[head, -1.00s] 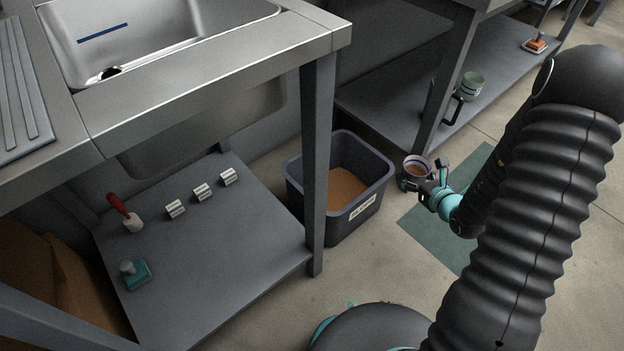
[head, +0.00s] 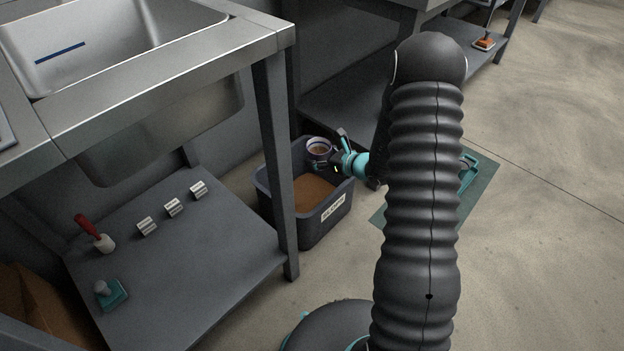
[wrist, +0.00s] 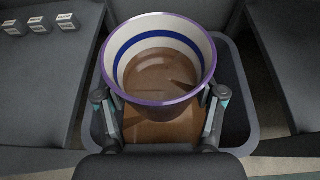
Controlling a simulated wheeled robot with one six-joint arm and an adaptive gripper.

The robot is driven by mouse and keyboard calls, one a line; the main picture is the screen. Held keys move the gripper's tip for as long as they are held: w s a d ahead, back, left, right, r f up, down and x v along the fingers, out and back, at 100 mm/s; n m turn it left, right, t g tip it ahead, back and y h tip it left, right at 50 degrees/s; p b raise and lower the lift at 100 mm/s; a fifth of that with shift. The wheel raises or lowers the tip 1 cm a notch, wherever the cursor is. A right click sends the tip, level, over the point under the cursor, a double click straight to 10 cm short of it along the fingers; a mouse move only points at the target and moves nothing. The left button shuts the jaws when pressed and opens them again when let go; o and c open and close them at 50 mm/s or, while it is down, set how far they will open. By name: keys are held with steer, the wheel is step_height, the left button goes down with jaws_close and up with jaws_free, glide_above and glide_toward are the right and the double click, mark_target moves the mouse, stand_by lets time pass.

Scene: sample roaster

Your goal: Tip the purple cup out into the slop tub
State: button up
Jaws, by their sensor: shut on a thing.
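The purple cup (head: 319,147) has a purple rim, a white inside with a blue band, and brown liquid in it. In the wrist view the cup (wrist: 158,100) sits between the two fingers of my gripper (wrist: 160,118), which is shut on it. In the head view my gripper (head: 335,160) holds the cup over the back right part of the slop tub, roughly upright. The slop tub (head: 322,228) is a dark grey bin with a white label and brown contents, on the floor. It also shows below the cup in the wrist view (wrist: 236,100).
A table leg (head: 277,170) stands close to the tub's left side. Another shelf (head: 345,105) is behind. Open floor (head: 540,150) lies at right.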

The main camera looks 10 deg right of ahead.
steer(key=w+d+f+n+g+y+b, duration=0.1)
steer(key=w+d+f+n+g+y, duration=0.1)
steer(key=w, duration=0.4)
steer(key=w+d+f+n+g+y, duration=0.1)
steer(key=w+d+f+n+g, duration=0.1)
steer(key=w+d+f, duration=0.2)
steer(key=shift+w+d+f+n+y+b, duration=0.35)
steer(key=shift+w+d, duration=0.25)
steer(key=shift+w, duration=1.05)
steer(key=shift+s+a+f+n+t+h+b, duration=0.45)
steer(key=shift+s+f+n+t, duration=0.15)
steer(key=shift+n, duration=0.3)
steer(key=shift+s+a+f+n+t+h+b, duration=0.4)
steer(key=shift+s+a+f+n+t, duration=0.1)
steer(key=shift+s+n, duration=0.3)
steer(key=shift+a+f+n+b, duration=0.1)
steer(key=shift+f+n+b, duration=0.15)
steer(key=shift+b, duration=0.05)
steer(key=shift+s+f, duration=0.1)
